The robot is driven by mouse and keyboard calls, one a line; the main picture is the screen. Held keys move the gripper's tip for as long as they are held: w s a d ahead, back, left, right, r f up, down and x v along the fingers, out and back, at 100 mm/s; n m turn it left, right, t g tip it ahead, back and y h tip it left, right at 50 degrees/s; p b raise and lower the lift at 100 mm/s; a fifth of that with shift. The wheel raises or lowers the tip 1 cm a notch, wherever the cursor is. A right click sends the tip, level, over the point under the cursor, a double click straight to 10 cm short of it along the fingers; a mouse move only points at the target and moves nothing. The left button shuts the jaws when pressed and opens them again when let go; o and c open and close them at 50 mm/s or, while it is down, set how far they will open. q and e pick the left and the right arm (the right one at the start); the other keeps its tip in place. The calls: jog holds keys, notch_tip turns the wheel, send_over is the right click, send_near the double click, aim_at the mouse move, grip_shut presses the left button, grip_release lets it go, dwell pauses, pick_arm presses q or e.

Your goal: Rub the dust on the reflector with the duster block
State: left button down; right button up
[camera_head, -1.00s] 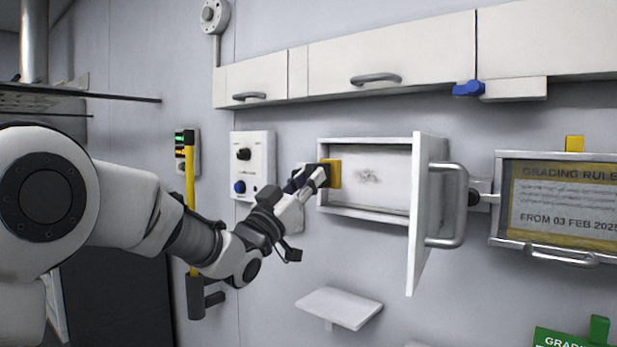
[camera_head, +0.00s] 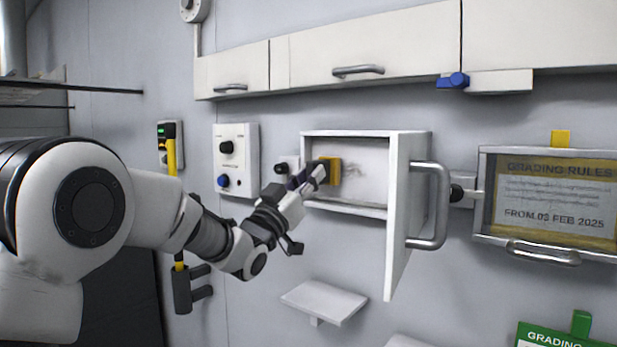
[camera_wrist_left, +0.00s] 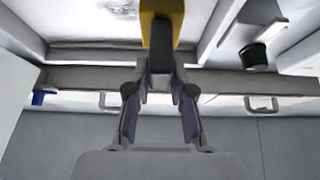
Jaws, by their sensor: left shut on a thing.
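The duster block (camera_head: 333,171) is yellow with a dark grip. My left gripper (camera_head: 318,172) is shut on it and holds it inside the open wall box, at the left side of the opening. The block also shows in the left wrist view (camera_wrist_left: 161,20), with the dark grip between the fingers. The reflector (camera_head: 372,160) is the pale back panel of the box. A grey smudge of dust (camera_head: 351,170) lies on it just right of the block; part may be hidden behind the block. I cannot tell whether the block touches the panel. My right gripper is not in view.
The box door (camera_head: 405,215) stands open on the right with a bar handle (camera_head: 438,205). A control box (camera_head: 236,160) is on the wall to the left. A small shelf (camera_head: 325,300) juts out below. A framed notice (camera_head: 550,200) hangs to the right.

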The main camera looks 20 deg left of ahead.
pick_arm(q)
jog(key=shift+r, duration=0.15)
jog(key=shift+w+d, duration=0.15)
jog(key=shift+w, duration=0.3)
jog(key=shift+w+d, duration=0.1)
jog(key=shift+w, duration=0.1)
